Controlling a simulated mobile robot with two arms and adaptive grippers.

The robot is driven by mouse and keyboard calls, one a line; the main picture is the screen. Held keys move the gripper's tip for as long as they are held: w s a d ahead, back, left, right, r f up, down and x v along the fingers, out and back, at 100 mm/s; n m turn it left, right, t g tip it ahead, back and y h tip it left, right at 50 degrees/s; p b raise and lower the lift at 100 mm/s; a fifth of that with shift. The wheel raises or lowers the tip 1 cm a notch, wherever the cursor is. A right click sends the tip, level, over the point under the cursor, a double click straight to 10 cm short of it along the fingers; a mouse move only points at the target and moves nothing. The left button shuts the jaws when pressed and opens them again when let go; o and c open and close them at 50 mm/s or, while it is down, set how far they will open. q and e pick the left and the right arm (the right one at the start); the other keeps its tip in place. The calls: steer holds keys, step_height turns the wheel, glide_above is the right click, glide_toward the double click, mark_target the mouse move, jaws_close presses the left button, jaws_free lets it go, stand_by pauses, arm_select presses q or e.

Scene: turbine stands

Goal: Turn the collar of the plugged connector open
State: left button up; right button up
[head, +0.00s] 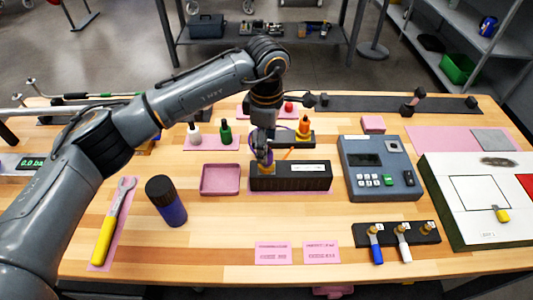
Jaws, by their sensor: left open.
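The black box (291,178) with a white label stands at the middle of the wooden bench. A small yellowish connector (267,169) is at its left end, mostly hidden by my gripper. My left gripper (264,157) points down directly over this connector, with its fingers open around or just above it. I cannot tell whether they touch it. The collar is too small and covered to make out. My right gripper is not in view.
A grey device (379,168) stands to the right. A black rack (396,235) with several connectors lies at front right. The front middle holds only two flat pink cards (322,252).

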arm_select(q)
step_height(320, 180, down, 5)
steer(key=shift+w+r+p, duration=0.1)
steer(key=shift+r+p, duration=0.1)
steer(key=shift+p, duration=0.45)
steer(key=shift+f, duration=0.8)
steer(key=shift+c, duration=0.5)
steer(key=c, duration=1.1)
